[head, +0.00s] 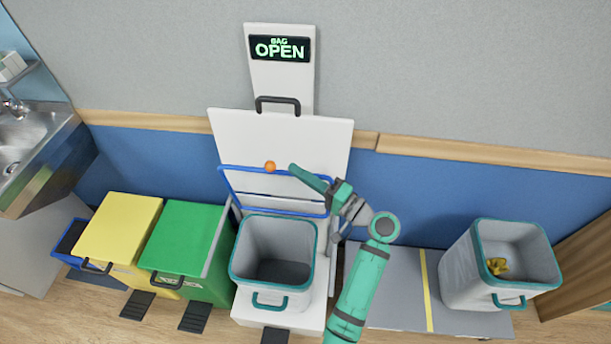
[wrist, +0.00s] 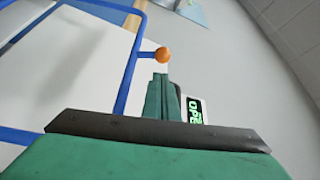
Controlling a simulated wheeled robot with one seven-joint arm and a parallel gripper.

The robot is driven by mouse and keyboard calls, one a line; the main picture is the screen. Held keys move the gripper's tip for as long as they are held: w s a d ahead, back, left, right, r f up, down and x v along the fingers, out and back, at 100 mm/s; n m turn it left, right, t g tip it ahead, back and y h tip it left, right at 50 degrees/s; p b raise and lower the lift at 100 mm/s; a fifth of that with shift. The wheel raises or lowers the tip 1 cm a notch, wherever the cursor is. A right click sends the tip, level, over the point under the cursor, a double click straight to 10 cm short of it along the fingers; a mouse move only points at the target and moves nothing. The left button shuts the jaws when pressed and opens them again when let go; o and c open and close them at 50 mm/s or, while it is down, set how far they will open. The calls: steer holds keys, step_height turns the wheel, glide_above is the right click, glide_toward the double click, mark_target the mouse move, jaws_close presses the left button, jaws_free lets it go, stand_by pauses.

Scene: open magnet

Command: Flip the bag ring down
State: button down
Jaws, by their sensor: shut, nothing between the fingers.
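The blue bag ring (head: 275,190) stands raised against the white lid panel, above the grey bin with a teal rim (head: 272,252). An orange knob (head: 270,166) sits on the ring's upper bar. My gripper (head: 293,168) is shut and empty, its tip just right of the knob in the head view. In the wrist view the blue ring (wrist: 130,75) runs up the left, with the orange knob (wrist: 162,55) just beyond my gripper's tip (wrist: 160,77). I cannot tell whether the tip touches the knob.
A sign reading "BAG OPEN" (head: 280,48) is above the white panel (head: 325,135). Green (head: 185,237) and yellow (head: 122,225) bins stand left. A second teal-rimmed bin (head: 500,275) holding something yellow stands right on a grey platform (head: 390,290).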

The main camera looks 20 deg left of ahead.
mark_target(284, 173)
steer(key=x, duration=0.5)
steer(key=shift+a, duration=0.4)
